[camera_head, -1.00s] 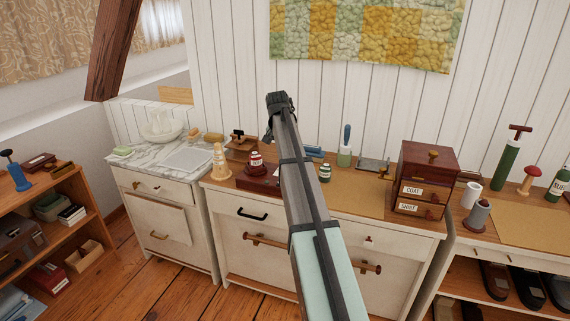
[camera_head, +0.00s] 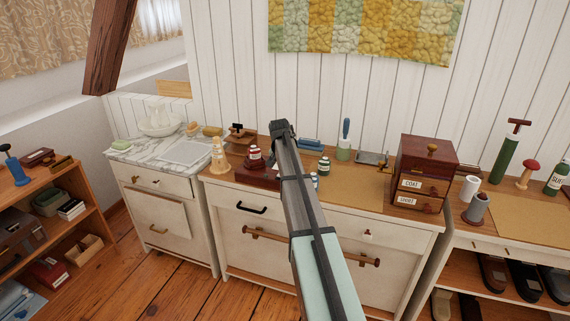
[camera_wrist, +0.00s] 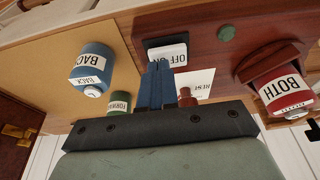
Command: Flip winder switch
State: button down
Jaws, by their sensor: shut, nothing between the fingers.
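My gripper (camera_wrist: 157,68) shows shut and empty in the wrist view, its blue fingertips overlapping the lower edge of a white OFF/ON label (camera_wrist: 180,53). A dark plate (camera_wrist: 160,43) surrounds this label. I cannot tell whether the fingertips touch it, and no separate switch lever is clear. The wooden winder base (camera_wrist: 215,28) bears a green button and a red spool marked BOTH (camera_wrist: 285,92). In the head view the base (camera_head: 250,180) and red spool (camera_head: 255,154) stand left of my arm's dark end, which hides the switch.
A blue spool marked BACK (camera_wrist: 92,66) and a green spool (camera_wrist: 118,102) stand close to the fingers. A white card (camera_wrist: 197,82) lies beside the label.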

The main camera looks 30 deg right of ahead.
jog(key=shift+f, duration=0.1)
dwell(0.3)
jog(key=shift+s+f, duration=0.1)
jog(key=shift+a, duration=0.1)
dwell(0.3)
jog(key=shift+w+a+r, duration=0.2)
jog(key=shift+w+a, duration=0.2)
jog(key=shift+w, duration=0.2)
jog(key=shift+r, duration=0.1)
